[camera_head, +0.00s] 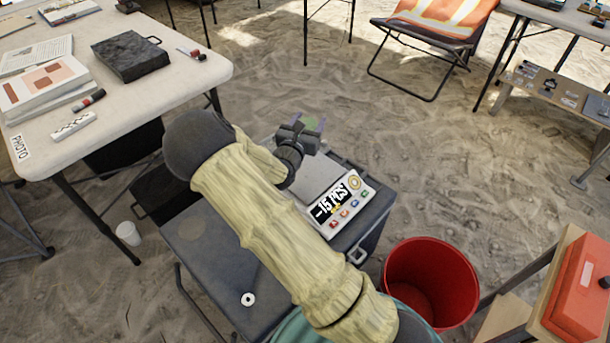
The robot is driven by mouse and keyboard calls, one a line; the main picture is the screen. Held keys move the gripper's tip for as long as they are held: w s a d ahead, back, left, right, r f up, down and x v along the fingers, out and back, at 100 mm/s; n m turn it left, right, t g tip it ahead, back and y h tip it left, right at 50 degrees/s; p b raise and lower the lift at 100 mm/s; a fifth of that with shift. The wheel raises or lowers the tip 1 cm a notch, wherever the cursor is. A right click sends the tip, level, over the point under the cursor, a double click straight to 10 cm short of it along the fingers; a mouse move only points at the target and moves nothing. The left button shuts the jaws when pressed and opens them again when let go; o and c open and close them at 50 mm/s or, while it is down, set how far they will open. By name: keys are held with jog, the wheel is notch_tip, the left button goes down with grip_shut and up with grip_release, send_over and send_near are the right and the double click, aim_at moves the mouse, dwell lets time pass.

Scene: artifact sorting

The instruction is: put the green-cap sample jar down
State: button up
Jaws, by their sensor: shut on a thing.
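My gripper (304,129) is at the middle of the view, above the far edge of the dark case. It is shut on the green-cap sample jar (310,122). Only a small green and purple part of the jar shows behind the fingers; the rest is hidden. I cannot tell whether the jar touches anything below. A counting scale (357,191) with a "-15 PCS" display stands just nearer than my gripper. The visible part of its grey plate (322,178) is bare. My arm hides part of the scale.
The scale stands on a dark case (210,255), with a white ring (248,299) near its front. A red bucket (432,275) stands at right. A white table (190,85) with books and a black box (130,55) is at left. A white cup (128,233) is on the sand.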

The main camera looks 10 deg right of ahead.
jog(key=shift+w+d+r, duration=0.1)
jog(key=shift+d, duration=0.05)
jog(key=shift+f, duration=0.35)
notch_tip(320, 180, down, 6)
jog(key=shift+r+b, duration=0.2)
jog(key=shift+b, duration=0.8)
jog(key=shift+f+b, duration=0.75)
jog(key=shift+f, duration=1.1)
jog(key=shift+f, duration=0.1)
jog(key=o, duration=1.1)
jog(key=shift+c, duration=0.2)
